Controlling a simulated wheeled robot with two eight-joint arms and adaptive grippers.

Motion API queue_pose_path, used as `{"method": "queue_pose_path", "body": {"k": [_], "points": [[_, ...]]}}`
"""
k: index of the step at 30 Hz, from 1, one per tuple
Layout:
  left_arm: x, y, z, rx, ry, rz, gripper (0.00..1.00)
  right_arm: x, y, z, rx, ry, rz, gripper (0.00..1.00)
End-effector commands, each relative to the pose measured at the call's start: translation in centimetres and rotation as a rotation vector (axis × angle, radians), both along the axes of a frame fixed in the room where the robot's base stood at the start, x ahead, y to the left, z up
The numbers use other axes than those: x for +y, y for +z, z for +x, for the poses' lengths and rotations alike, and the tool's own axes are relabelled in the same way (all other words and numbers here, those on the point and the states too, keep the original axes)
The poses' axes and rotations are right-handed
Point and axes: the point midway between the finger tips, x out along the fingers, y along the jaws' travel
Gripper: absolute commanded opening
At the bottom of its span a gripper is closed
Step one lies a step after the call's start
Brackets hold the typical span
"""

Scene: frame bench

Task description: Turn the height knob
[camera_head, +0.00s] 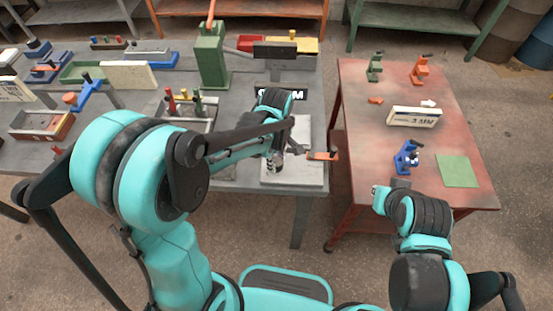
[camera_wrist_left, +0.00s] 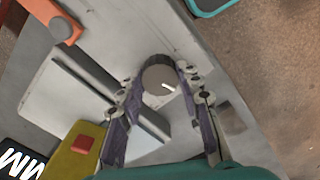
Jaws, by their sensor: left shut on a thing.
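The height knob (camera_wrist_left: 158,78) is a dark grey round dial with a ribbed side and a white pointer mark on its top. It stands on a light grey metal plate (camera_wrist_left: 190,28). My left gripper (camera_wrist_left: 163,74) is shut on the knob, with one fingertip on each side of it. The white mark points to the right in the left wrist view. In the head view the left gripper (camera_head: 275,162) is over the grey plate (camera_head: 308,170) at the bench's right end, and the knob is mostly hidden there. My right arm is at lower right; its fingers cannot be made out.
An orange bar (camera_head: 322,156) with a grey knob sticks out from the plate's right edge. A yellow block with a red button (camera_wrist_left: 84,144) is beside the plate. A red table (camera_head: 455,130) at right bears a blue microscope-like device (camera_head: 406,157) and a green mat (camera_head: 454,170).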

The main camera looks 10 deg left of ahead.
Motion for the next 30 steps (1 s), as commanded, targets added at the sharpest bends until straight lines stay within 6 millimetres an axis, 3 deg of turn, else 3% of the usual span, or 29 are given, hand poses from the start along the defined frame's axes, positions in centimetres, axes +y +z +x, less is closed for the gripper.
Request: {"method": "queue_pose_path", "body": {"k": [12,30], "points": [[0.00,0.00,0.01,0.000,0.207,0.000,0.06,0.00,-0.01,0.00,0.000,0.000,0.000,0.00],[0.00,0.00,0.01,0.000,0.242,0.000,0.06,0.00,-0.01,0.00,0.000,0.000,0.000,0.00]]}}
